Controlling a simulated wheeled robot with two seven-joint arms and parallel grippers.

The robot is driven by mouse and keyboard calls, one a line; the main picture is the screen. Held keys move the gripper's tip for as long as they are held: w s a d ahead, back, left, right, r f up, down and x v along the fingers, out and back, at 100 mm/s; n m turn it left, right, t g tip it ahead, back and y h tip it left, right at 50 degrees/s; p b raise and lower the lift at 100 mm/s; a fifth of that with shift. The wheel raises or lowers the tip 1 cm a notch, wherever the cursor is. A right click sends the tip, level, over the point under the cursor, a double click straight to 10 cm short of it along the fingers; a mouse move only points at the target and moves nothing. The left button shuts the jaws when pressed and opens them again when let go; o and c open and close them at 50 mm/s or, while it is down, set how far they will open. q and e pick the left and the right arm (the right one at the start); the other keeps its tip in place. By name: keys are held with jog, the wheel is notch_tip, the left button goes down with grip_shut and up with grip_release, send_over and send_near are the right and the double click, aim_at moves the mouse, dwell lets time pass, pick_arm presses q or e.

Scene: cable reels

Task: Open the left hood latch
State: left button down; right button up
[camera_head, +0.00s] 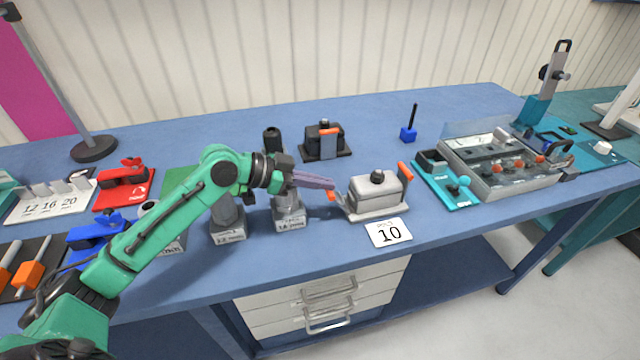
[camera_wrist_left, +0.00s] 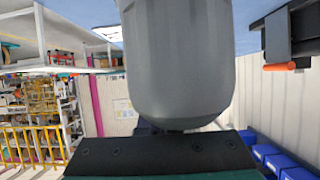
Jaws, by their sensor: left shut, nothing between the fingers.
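A grey hood housing (camera_head: 376,192) with a black knob on top sits on the blue bench, behind a card marked 10 (camera_head: 388,233). Its left latch (camera_head: 332,196) has an orange tip and leans outward, low at the housing's left side. Its right latch (camera_head: 405,172) has an orange handle and stands higher. My left gripper (camera_head: 331,183) is shut and empty, pointing right, with its fingertips just above the left latch's orange tip. I cannot tell whether they touch. My right gripper is not in view. A large grey body (camera_wrist_left: 180,60) fills the middle of the left wrist view.
Grey posts on labelled bases (camera_head: 289,222) stand below my left wrist. A black housing with an orange handle (camera_head: 325,141) stands behind. A teal tray with a grey box (camera_head: 500,165) is to the right.

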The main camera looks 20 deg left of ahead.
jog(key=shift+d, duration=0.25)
